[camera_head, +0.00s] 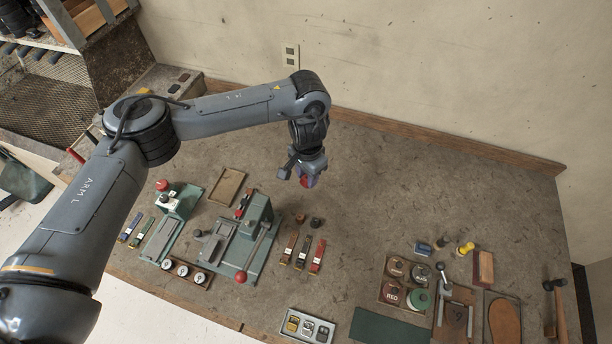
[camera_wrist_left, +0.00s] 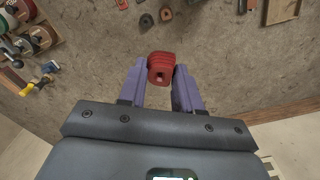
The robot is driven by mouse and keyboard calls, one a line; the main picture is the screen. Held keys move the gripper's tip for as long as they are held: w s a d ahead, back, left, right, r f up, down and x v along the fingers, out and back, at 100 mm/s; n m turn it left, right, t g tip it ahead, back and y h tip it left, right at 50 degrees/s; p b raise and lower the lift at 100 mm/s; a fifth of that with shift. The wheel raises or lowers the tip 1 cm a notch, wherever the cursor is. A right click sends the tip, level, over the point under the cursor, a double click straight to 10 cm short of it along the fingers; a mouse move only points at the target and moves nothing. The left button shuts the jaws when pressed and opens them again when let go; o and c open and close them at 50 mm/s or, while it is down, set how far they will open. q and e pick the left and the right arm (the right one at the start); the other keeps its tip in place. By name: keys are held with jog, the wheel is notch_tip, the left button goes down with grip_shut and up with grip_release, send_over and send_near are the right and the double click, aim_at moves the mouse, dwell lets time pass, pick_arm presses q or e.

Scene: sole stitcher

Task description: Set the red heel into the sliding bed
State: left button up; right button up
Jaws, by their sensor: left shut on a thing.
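My left gripper (camera_head: 307,179) is shut on the red heel (camera_wrist_left: 161,68), which sits between its purple fingertips in the left wrist view. In the head view the gripper points down above the workbench, behind and right of the green machines, and a bit of red shows at its tips. A larger green machine (camera_head: 262,211) has a flat grey bed and a red-knobbed lever (camera_head: 241,277). A smaller green machine (camera_head: 183,204) stands to its left, with a grey plate in front. I cannot tell for sure which plate is the sliding bed. My right gripper is not in view.
An empty tan tray (camera_head: 227,186) lies behind the machines. Two small dark rings (camera_head: 316,222) and several coloured strips (camera_head: 303,251) lie right of the larger machine. A rack of round tins (camera_head: 384,293) stands at front right. The back right of the bench is clear.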

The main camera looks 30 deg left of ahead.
pick_arm(q)
jog(key=shift+w+a+m, duration=0.2)
jog(key=shift+a+m, duration=0.1)
jog(key=shift+m, duration=0.4)
jog(key=w+r+m+p, duration=0.2)
jog(key=w+r+m, duration=0.4)
jog(key=m, duration=0.5)
jog(key=s+a+f+p, duration=0.2)
jog(key=s+a+f, duration=0.5)
jog(key=a, duration=0.2)
jog(key=s+a+f+p, duration=0.3)
jog(key=s+a+f, duration=0.3)
jog(key=a, duration=0.3)
jog(key=shift+s+a+f+p, duration=0.35)
jog(key=shift+s, duration=0.2)
jog(key=s+a+f, duration=0.1)
jog(key=s, duration=0.2)
jog(key=s+a+f+p, duration=0.1)
jog(key=s+f, duration=0.1)
jog(key=s, duration=0.2)
jog(key=s+a+f, duration=0.1)
jog(key=s+f, duration=0.1)
jog(key=s, duration=0.1)
jog(key=shift+s+f, duration=0.15)
jog(key=shift+s+f+b, duration=0.15)
jog(key=shift+f+b, duration=0.65)
jog(key=shift+f, duration=0.05)
jog(key=shift+s+f+b, duration=0.15)
jog(key=shift+f+b, duration=0.6)
jog(key=shift+f, duration=0.1)
